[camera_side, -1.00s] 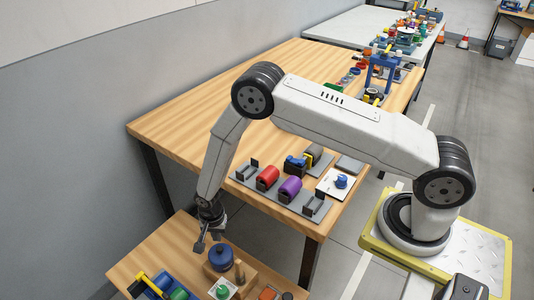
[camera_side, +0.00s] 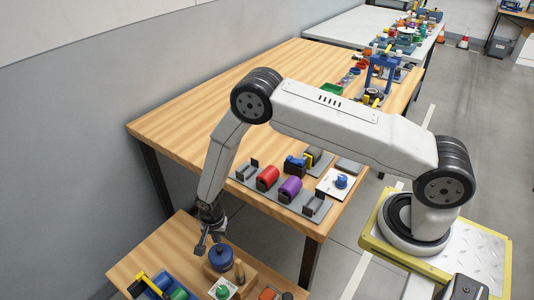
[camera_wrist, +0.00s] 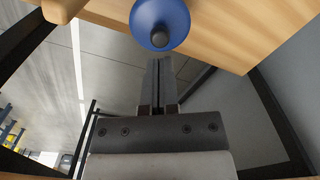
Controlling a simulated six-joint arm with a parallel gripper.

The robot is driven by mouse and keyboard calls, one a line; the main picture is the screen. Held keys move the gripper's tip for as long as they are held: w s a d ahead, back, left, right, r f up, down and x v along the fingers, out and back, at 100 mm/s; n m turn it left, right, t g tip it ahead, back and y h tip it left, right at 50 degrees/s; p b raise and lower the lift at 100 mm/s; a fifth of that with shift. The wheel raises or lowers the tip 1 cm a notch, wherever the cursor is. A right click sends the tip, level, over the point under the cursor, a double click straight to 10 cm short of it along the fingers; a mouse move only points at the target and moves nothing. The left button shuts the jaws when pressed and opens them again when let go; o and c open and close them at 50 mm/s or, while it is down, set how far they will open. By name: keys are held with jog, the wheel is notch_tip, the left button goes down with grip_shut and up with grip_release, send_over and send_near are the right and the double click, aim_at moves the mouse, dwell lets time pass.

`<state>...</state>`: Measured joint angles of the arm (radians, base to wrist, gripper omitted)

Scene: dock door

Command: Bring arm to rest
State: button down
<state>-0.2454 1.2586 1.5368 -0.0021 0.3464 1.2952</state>
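My gripper (camera_side: 204,245) hangs at the end of my arm over the near wooden bench, beside and a little above a round blue piece with a dark knob (camera_side: 221,258). In the wrist view my gripper's two fingers (camera_wrist: 163,65) lie close together with only a thin line between them, and nothing shows held. The blue piece (camera_wrist: 160,20) shows just past the fingertips in that view. A gap between fingertips and blue piece is visible in the picture, but I cannot tell its depth.
The near bench (camera_side: 155,250) holds a wooden block with a peg (camera_side: 239,270), a white plate with a green knob (camera_side: 222,290) and a yellow-handled tool (camera_side: 152,284).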

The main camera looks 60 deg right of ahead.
jog(key=shift+f, duration=1.8)
jog(key=shift+r, duration=0.15)
dwell(0.3)
jog(key=shift+r, duration=3.35)
notch_tip(320, 180, up, 17)
jog(key=n+t, duration=0.1)
jog(key=n, duration=0.5)
send_over(219, 248)
jog(key=s+d, duration=0.4)
jog(key=d, duration=0.2)
jog(key=s+d+r+n, duration=0.2)
jog(key=s+r+n, duration=0.1)
jog(key=s, duration=0.3)
jog(key=s+d+r+n+t, duration=0.1)
jog(key=s+d+r+n, duration=0.2)
jog(key=s+r, duration=0.3)
jog(key=shift+t, duration=0.3)
